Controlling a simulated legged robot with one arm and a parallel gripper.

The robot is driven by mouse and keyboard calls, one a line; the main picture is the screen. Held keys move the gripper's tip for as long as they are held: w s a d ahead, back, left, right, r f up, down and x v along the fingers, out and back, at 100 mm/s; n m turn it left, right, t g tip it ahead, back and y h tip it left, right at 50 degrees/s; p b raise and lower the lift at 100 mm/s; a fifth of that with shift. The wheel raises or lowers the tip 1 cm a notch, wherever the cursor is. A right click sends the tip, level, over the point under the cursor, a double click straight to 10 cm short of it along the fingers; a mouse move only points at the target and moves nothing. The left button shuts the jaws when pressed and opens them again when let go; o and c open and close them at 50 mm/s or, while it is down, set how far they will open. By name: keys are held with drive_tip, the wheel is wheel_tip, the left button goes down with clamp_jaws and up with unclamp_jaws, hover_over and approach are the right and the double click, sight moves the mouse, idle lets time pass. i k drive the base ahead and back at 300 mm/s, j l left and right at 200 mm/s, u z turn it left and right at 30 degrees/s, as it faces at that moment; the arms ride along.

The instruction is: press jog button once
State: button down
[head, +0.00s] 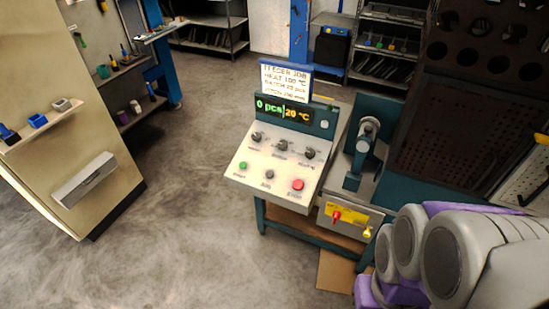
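The control panel (262,158) stands at the centre on a teal frame, with a sloped white face. Its lower row has a green button (243,166), a small grey button (270,174) and a red button (298,185). The labels are too small to read, so I cannot tell for sure which one is the jog button. Three dark knobs (283,145) sit above them. The display (283,111) reads "0 pcs" and "20 °C". Grey and purple links of my arm show at the lower right; my gripper is not in view.
A sign (286,80) stands above the display. Right of the panel is a teal machine (372,115) with a spindle, and a yellow plate (345,215) with a red switch below. A beige partition (95,125) stands at left. The floor (170,220) left of the panel is clear.

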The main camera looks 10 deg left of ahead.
sight(269, 174)
drive_tip(key=j+z, duration=0.2)
drive_tip(key=j, duration=0.3)
drive_tip(key=j+z, duration=0.25)
drive_tip(key=j, duration=0.2)
drive_tip(key=k+j+z, duration=0.2)
drive_tip(key=j, duration=0.25)
drive_tip(key=j+z, duration=0.25)
drive_tip(key=j, duration=0.2)
drive_tip(key=k+j+z, duration=0.2)
drive_tip(key=j, duration=0.25)
